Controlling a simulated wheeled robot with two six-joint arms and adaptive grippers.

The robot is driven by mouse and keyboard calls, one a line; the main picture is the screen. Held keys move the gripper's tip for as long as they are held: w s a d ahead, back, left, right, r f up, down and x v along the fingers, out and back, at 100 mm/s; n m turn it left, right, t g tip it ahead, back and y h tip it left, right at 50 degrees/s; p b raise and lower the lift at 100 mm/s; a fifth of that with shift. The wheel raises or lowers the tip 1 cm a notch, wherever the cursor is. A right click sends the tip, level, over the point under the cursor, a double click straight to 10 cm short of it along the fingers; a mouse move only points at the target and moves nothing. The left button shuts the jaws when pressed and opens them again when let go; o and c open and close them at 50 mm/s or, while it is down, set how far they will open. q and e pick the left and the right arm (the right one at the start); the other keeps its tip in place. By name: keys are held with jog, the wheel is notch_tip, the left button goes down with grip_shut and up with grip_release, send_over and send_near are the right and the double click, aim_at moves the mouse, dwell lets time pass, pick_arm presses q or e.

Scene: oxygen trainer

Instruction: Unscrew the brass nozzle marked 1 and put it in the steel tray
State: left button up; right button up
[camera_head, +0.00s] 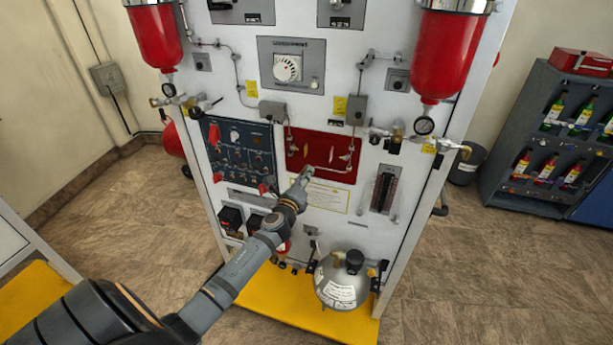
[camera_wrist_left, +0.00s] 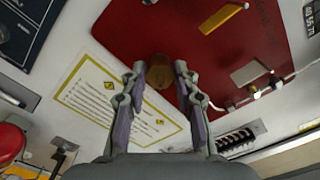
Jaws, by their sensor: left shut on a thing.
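My left gripper (camera_head: 305,173) reaches to the lower left of the red panel (camera_head: 320,150) on the white trainer. In the left wrist view its two fingers (camera_wrist_left: 161,72) are closed on a round brass nozzle (camera_wrist_left: 159,82) at the red panel's edge. The nozzle appears to be at the panel face; whether it is still threaded in cannot be told. Its mark cannot be read. In the head view the gripper hides the nozzle. The steel tray cannot be made out in either view. My right gripper is out of view.
A yellow-edged instruction sheet (camera_head: 327,197) lies just below the red panel. Red cylinders (camera_head: 442,55) hang on the trainer's sides. A round silver vessel (camera_head: 341,283) stands on the yellow base (camera_head: 275,295). A dark bottle rack (camera_head: 545,135) stands at right. Floor is free between.

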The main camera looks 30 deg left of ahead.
pick_arm(q)
jog(key=shift+f+n+b, duration=0.2)
jog(key=shift+n+b, duration=0.3)
jog(key=shift+n, duration=1)
jog(key=shift+r+n, duration=0.2)
jog(key=shift+n, duration=0.1)
jog(key=shift+f+n+b, duration=0.25)
jog(key=shift+n+b, duration=0.85)
jog(key=shift+n, duration=0.3)
jog(key=shift+r+n, duration=0.25)
jog(key=shift+n, duration=0.05)
